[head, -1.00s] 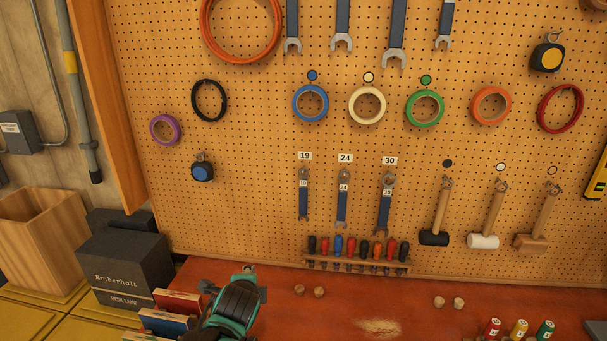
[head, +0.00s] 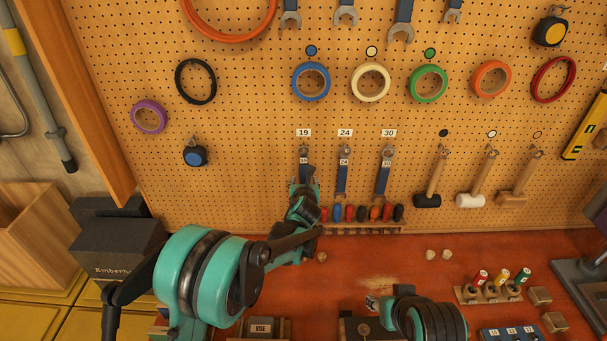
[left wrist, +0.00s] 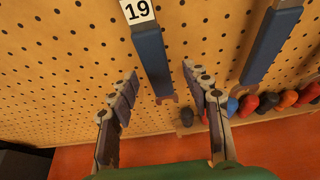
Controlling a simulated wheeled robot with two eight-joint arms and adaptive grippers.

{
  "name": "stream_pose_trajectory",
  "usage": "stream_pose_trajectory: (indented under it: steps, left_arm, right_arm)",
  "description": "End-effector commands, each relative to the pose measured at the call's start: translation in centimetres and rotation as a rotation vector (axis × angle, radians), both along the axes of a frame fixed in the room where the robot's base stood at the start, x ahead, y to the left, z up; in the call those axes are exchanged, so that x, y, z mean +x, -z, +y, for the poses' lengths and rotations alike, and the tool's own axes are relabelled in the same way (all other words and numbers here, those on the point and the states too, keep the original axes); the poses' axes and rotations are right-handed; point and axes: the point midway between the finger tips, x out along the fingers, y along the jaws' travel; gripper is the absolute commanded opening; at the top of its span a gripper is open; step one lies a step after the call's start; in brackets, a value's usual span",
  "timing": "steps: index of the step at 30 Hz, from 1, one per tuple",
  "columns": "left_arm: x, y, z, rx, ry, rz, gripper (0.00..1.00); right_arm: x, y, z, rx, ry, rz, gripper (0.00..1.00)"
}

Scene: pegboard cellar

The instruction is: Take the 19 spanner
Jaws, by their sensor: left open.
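The 19 spanner (head: 303,161) hangs upright on the pegboard under a white 19 tag (head: 303,132), leftmost of a row of three blue-handled spanners. My left gripper (head: 305,182) is open at its lower part, which it partly hides in the head view. In the left wrist view the blue handle of the 19 spanner (left wrist: 154,58) with its 19 label lies between the two spread fingers, with gaps on both sides. My right gripper (head: 372,302) is low in the head view, over the bench; its jaws are too small to tell.
The 24 spanner (head: 343,178) and 30 spanner (head: 384,177) hang just to the right. A rack of several screwdrivers (head: 368,228) sits below them, close to the left gripper. Mallets (head: 433,178) hang further right. The red bench (head: 330,275) lies below.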

Motion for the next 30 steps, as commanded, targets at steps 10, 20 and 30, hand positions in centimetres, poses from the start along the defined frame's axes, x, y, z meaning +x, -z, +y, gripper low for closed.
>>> stream_pose_trajectory:
  steps: [10, 20, 30]
  left_arm:
    - [2.9, 1.3, 0.2, -0.002, 0.0, 0.0, 0.49]
    - [2.8, 1.3, 0.2, -0.002, -0.001, 0.0, 0.0]
    - [2.8, 1.2, 0.2, -0.001, 0.001, 0.0, 0.0]
  right_arm:
    - [0.0, -0.5, 0.0, 0.0, 0.0, 0.0, 0.4]
    - [0.0, -0.5, 0.0, 0.0, 0.0, 0.0, 0.4]
    - [0.0, -0.5, 0.0, 0.0, 0.0, 0.0, 0.4]
